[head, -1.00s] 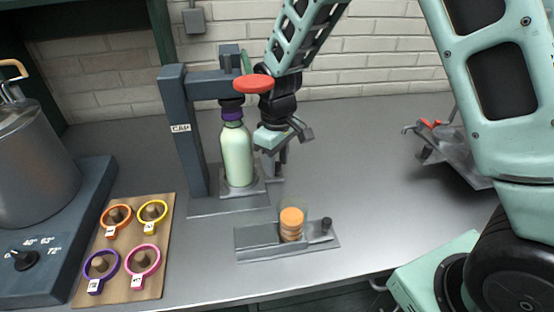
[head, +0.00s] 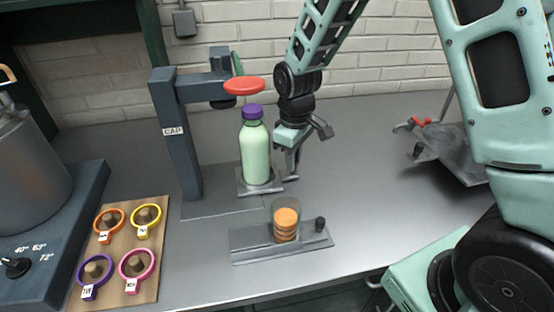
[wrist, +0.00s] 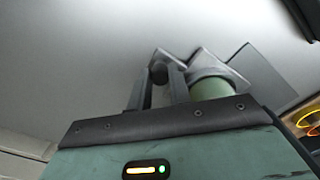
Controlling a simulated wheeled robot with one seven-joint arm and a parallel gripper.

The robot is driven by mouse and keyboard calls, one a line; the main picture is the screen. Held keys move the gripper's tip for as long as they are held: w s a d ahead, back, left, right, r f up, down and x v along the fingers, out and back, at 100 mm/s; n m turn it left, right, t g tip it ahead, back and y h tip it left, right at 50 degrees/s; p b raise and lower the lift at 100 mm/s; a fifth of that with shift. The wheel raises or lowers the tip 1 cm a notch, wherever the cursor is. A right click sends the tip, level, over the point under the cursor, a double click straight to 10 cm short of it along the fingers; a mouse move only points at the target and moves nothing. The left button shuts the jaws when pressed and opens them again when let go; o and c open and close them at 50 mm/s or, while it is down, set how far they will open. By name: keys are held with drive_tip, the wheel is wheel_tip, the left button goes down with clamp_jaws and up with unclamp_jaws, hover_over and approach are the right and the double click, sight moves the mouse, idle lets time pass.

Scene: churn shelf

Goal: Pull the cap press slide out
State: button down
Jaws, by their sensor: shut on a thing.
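The dark cap press (head: 178,135), labelled CAP, stands at the back with a red round handle (head: 244,86) on top. Its metal slide (head: 275,187) shows right of the press's base, carrying an upright pale green bottle (head: 256,155) with a purple cap (head: 253,111). My gripper (head: 292,170) is at the slide's right end. In the wrist view its fingers (wrist: 160,90) are shut around the slide's dark round knob (wrist: 159,72), with the slide (wrist: 178,62) and green bottle (wrist: 212,89) beyond. The knob is hidden in the head view.
A clear tube of orange discs (head: 286,225) stands on a metal base (head: 248,247) in front. A wooden board (head: 122,265) with several coloured rings lies front left, beside a metal pot unit (head: 70,220). A grey metal device (head: 440,148) stands right. The counter between is clear.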

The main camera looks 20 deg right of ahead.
drive_tip(key=d, duration=0.3)
drive_tip(key=s+d, duration=0.1)
drive_tip(key=d, duration=0.1)
drive_tip(key=shift+d, duration=0.4)
drive_tip(key=c, duration=1.3)
unclamp_jaws()
wheel_tip(320, 180, up, 18)
drive_tip(key=shift+f, duration=0.25)
